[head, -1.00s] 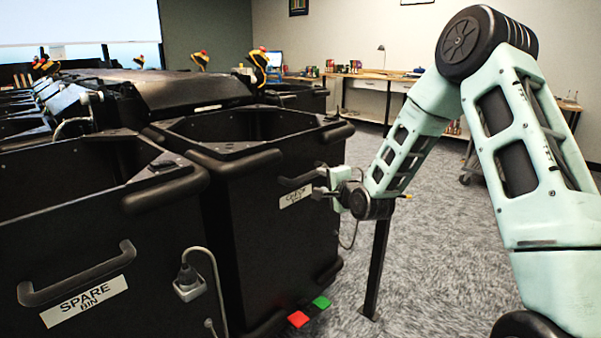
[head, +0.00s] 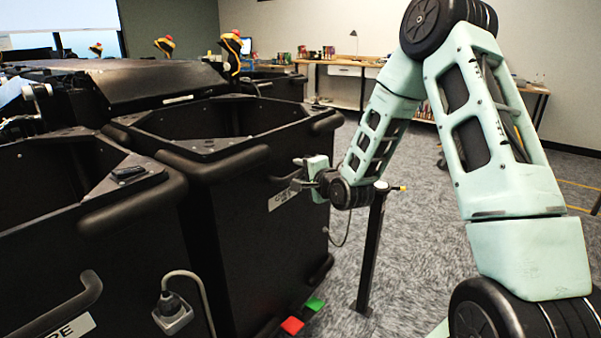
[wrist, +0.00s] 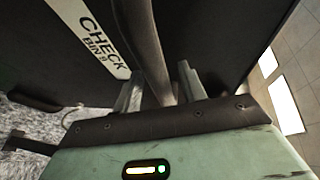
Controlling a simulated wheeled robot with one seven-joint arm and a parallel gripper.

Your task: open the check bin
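The check bin (head: 225,235) is a tall black bin in the middle of the head view. Its white label (head: 283,198) is partly covered by my gripper there, and "CHECK BIN" reads clearly on the label in the wrist view (wrist: 90,38). The bin's dark bar handle (wrist: 145,45) runs between my two fingers in the wrist view. My gripper (head: 298,180) is at the bin's front face, with its fingers (wrist: 160,80) apart, one on each side of the handle. A narrow gap shows beside the right finger. The bin appears closed in its row.
The spare bin (head: 150,255) stands at the near left with a grey plug and cable (head: 172,312). A dark post (head: 371,250) stands just right of my gripper. Red (head: 292,326) and green (head: 314,304) pedals lie on the floor. Carpet to the right is open.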

